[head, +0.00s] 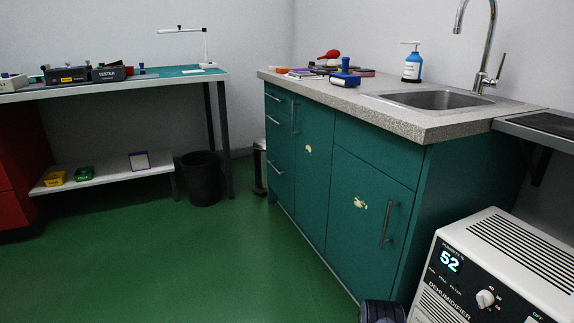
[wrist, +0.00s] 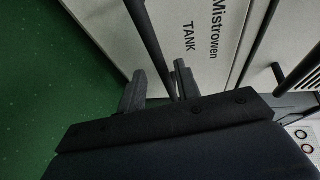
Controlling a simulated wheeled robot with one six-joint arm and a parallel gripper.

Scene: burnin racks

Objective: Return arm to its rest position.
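My gripper (wrist: 158,80) shows in the wrist view, its two grey fingers spread apart. A dark bar (wrist: 151,42) runs down the picture between the fingers, closer to the right one. I see no clear grip on it; whether a finger touches it is unclear. Behind it is a pale panel (wrist: 110,28) with the words "Mistrowen" and "TANK". My gripper does not clearly show in the head view.
A white dehumidifier (head: 500,265) reading 52 stands at the lower right. Beside it is a green sink cabinet (head: 375,175) with a speckled counter (head: 420,122). A workbench (head: 185,75) stands at the back left, with a black bin (head: 201,180) near it. Green floor between is clear.

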